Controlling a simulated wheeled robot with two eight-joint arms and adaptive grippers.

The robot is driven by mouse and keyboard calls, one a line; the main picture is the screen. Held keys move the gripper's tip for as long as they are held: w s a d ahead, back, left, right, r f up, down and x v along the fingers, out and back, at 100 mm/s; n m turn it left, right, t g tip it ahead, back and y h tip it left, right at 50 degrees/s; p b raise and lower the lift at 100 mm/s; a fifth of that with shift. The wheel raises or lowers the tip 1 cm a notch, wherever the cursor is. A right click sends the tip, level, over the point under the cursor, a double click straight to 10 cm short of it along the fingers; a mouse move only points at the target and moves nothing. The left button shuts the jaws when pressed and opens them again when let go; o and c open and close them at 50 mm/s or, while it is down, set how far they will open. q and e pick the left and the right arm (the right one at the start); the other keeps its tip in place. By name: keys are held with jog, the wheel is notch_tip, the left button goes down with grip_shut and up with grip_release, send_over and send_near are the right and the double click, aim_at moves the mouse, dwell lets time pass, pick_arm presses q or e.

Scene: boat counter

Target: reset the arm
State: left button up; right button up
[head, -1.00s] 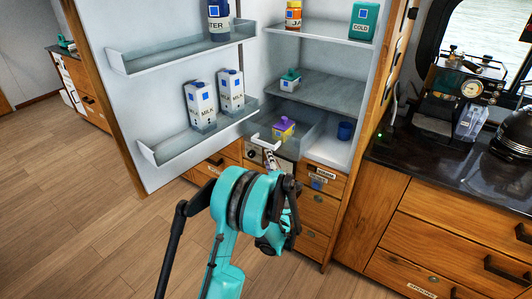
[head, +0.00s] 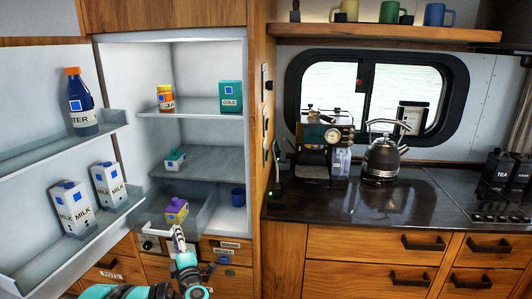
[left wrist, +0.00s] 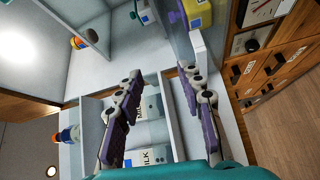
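My left gripper (head: 178,240) is low in the head view, in front of the open fridge's clear drawer (head: 196,222). It appears just below a purple and yellow carton (head: 176,209) in that drawer. In the left wrist view my left gripper (left wrist: 160,72) has its two purple-padded fingers spread apart with nothing between them. The carton shows past the fingers at the top of that view (left wrist: 198,12). I cannot tell whether the gripper touches the drawer. My right gripper is not in view.
The open fridge door at left holds two milk cartons (head: 109,187) and a blue bottle (head: 80,105) on its racks (head: 60,150). A jar (head: 165,99) and a teal carton (head: 231,97) stand on the upper shelf. The dark counter (head: 420,195) at right holds a coffee machine (head: 322,140) and kettle (head: 382,160).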

pick_arm(q)
jog(key=s+d+r+m+t+h, duration=0.2)
jog(key=s+d+r+m+h, duration=0.1)
jog(key=d+r+m+h, duration=0.65)
jog(key=s+d+f+m+g+h, duration=0.2)
jog(key=s+d+m+g+h, duration=0.1)
jog(key=s+d+m, duration=0.55)
jog(key=s+a+f+m+g+y, duration=0.1)
jog(key=s+f+g, duration=0.3)
jog(key=s, duration=0.6)
jog(key=s+a+f+m+g+y, duration=0.1)
jog(key=s+f+m+g+y, duration=0.1)
jog(key=s+f, duration=0.5)
jog(key=s+m+g, duration=0.1)
jog(key=s+g, duration=0.1)
jog(key=s, duration=0.2)
jog(key=shift+s+a+f+m, duration=0.3)
jog(key=shift+a+f, duration=0.05)
jog(key=shift+a, duration=0.05)
